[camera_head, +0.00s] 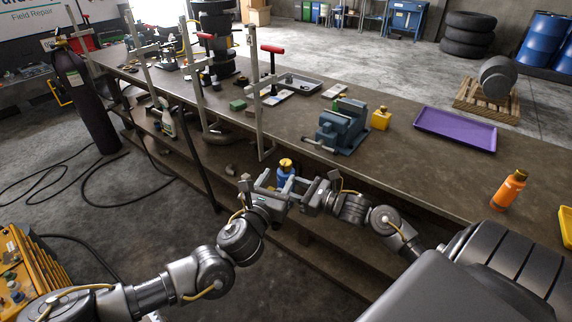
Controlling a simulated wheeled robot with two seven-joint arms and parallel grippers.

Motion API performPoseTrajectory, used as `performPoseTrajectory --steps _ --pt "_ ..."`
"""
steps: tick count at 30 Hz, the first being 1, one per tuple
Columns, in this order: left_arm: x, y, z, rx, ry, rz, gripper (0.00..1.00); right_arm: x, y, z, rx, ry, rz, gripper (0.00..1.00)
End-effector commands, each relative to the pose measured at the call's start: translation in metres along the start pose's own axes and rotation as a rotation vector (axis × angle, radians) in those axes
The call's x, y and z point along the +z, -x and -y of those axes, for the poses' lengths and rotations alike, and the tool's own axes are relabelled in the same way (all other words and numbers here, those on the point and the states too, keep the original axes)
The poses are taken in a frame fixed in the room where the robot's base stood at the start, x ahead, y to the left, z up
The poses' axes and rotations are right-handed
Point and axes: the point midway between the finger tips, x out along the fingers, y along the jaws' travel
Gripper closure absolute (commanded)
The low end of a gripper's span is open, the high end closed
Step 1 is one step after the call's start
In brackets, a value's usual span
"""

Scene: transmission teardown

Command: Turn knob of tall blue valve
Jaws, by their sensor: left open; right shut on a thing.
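The blue valve (287,177) with its yellow-orange knob (286,163) on top stands roughly upright in front of the bench's near edge, between my two grippers. My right gripper (296,184) reaches in from the right and is shut on the blue body below the knob. My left gripper (275,182) is open beside the valve on its left side, lower than the knob. Its fingers partly overlap the lower part of the valve, and I cannot tell whether they touch it. The valve's lower end is hidden by the grippers.
The long workbench (390,172) lies just behind the grippers. A metal stand (254,95) rises behind and left of the valve.

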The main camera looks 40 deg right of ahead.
Motion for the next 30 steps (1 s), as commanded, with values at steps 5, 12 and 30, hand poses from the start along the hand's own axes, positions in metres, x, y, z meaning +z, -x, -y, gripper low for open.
performPoseTrajectory --steps 5,12,30 --pt "0.001 -0.031 0.001 0.001 0.0 0.001 0.49 0.003 0.0 0.0 0.0 0.002 0.006 1.0" --pt "0.0 -0.057 0.0 0.001 0.0 0.001 0.49 0.003 0.0 0.0 0.0 0.002 0.006 1.0" --pt "0.0 -0.068 0.0 -0.001 0.002 0.0 0.56 0.003 0.0 0.0 0.0 0.002 0.006 1.0"
